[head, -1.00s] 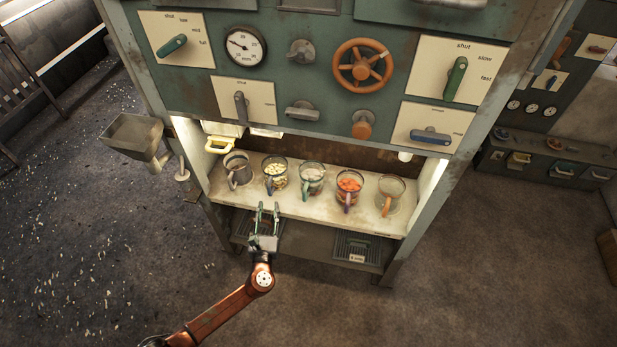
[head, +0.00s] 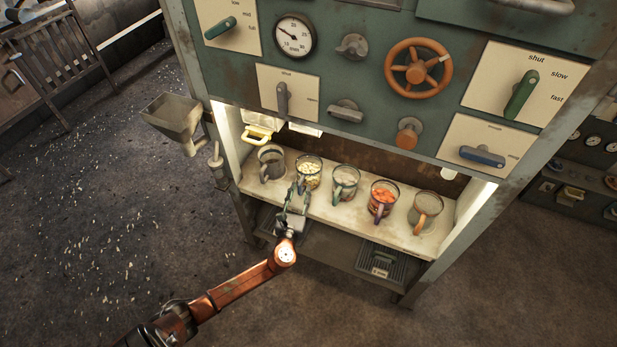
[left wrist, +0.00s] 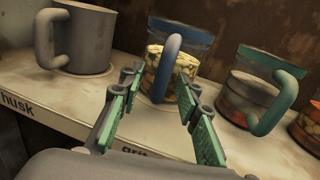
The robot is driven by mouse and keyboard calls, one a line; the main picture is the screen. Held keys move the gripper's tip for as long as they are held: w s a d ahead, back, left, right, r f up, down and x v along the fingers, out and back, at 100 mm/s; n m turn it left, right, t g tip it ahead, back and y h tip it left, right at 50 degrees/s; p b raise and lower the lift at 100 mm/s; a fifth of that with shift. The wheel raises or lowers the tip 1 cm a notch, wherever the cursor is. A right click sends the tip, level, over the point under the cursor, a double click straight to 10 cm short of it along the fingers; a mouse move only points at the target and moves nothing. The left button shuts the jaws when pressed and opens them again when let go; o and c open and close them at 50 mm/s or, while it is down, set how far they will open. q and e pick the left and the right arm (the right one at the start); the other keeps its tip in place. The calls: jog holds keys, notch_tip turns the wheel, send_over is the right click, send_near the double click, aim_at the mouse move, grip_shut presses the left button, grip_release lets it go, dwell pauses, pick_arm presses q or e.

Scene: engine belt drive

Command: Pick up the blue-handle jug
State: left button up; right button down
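The blue-handle jug (head: 311,170) is a clear glass jug with pale yellow pieces inside, standing on the lit shelf, second from the left. In the left wrist view the jug (left wrist: 188,62) stands straight ahead, its blue handle towards me. My left gripper (head: 297,190) is open and empty at the shelf's front edge, just in front of this jug. In the left wrist view the gripper's fingers (left wrist: 157,84) are spread, with the handle in line with the gap between them. I cannot tell whether they touch it. The jug's lower part is partly hidden by the fingers.
A grey jug (head: 271,163) stands left of it. To the right stand a green-handle jug (head: 345,184), a purple-handle jug (head: 383,196) with orange pieces and an orange-handle jug (head: 426,212). The control panel (head: 350,85) overhangs the shelf.

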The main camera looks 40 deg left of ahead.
pick_arm(q)
grip_shut()
dwell(0.7)
